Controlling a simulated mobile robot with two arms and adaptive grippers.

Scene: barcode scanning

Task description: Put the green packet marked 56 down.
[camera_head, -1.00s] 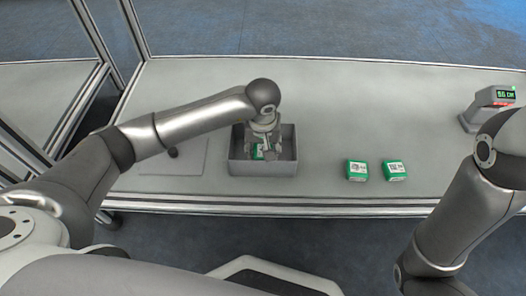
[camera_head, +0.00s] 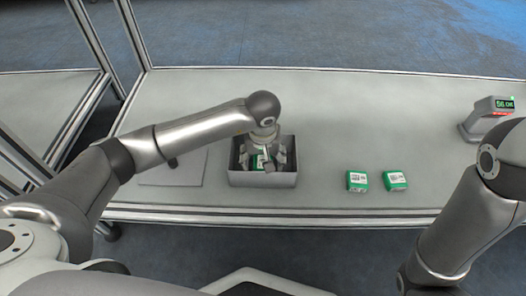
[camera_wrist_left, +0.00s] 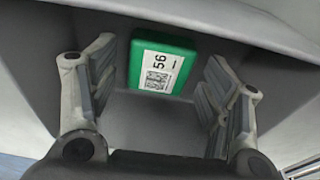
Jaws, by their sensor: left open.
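The green packet marked 56 (camera_wrist_left: 160,65) lies in the grey bin (camera_head: 262,180), its white label with the number and a code showing in the left wrist view. In the head view part of the packet (camera_head: 257,161) shows below my left gripper. My left gripper (camera_wrist_left: 158,100) is open, with its fingers on either side of the packet and apart from it. In the head view this gripper (camera_head: 262,165) is inside or just over the bin. My right arm shows at the right edge, but its gripper is out of view.
Two more green packets, a left one (camera_head: 356,181) and a right one (camera_head: 395,180), lie on the table right of the bin. A scanner (camera_head: 487,117) with a lit display stands at the far right. A flat grey plate (camera_head: 185,177) lies left of the bin.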

